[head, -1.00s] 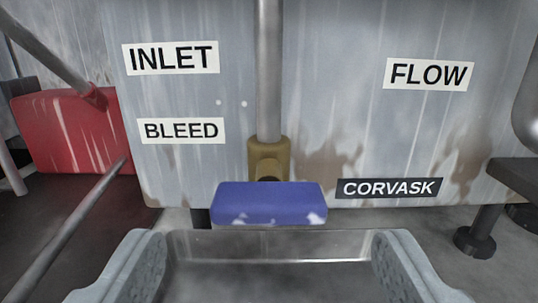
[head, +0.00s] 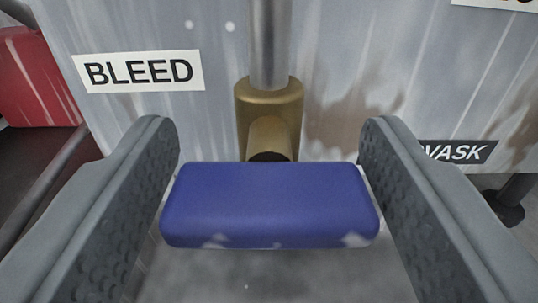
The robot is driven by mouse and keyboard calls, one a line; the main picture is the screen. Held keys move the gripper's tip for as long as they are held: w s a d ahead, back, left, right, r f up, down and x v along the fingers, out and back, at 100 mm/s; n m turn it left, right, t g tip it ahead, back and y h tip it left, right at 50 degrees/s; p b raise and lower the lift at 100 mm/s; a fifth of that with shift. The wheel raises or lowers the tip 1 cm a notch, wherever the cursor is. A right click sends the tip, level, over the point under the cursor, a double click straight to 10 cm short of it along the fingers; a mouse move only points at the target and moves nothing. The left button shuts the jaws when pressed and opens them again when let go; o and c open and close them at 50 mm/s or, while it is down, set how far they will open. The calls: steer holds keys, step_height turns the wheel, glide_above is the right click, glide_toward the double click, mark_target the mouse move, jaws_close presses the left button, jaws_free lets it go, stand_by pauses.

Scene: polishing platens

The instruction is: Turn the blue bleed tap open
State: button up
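The blue bleed tap handle (head: 268,205) is a rounded bar lying crosswise in the picture, with worn pale patches on its lower edge. It sits in front of a brass valve body (head: 270,105) on a vertical grey pipe (head: 269,45). My gripper (head: 268,160) is open, with one textured finger on each side of the handle. The handle's ends lie close to both fingers; I cannot tell whether they touch. The BLEED label (head: 139,71) is on the panel to the left of the valve.
A streaked grey metal panel (head: 190,125) stands behind the valve. A red box (head: 35,85) is at the far left, with a grey rod in front of it. A dark label (head: 458,152) is partly hidden by the right finger.

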steer(key=c, duration=0.6)
steer(key=shift+c, duration=0.2)
steer(key=shift+n, duration=0.3)
steer(key=shift+a+n, duration=0.1)
steer(key=shift+n, duration=2.5)
steer(key=o, duration=1)
steer(key=s, duration=1.7)
steer(key=shift+s, duration=0.2)
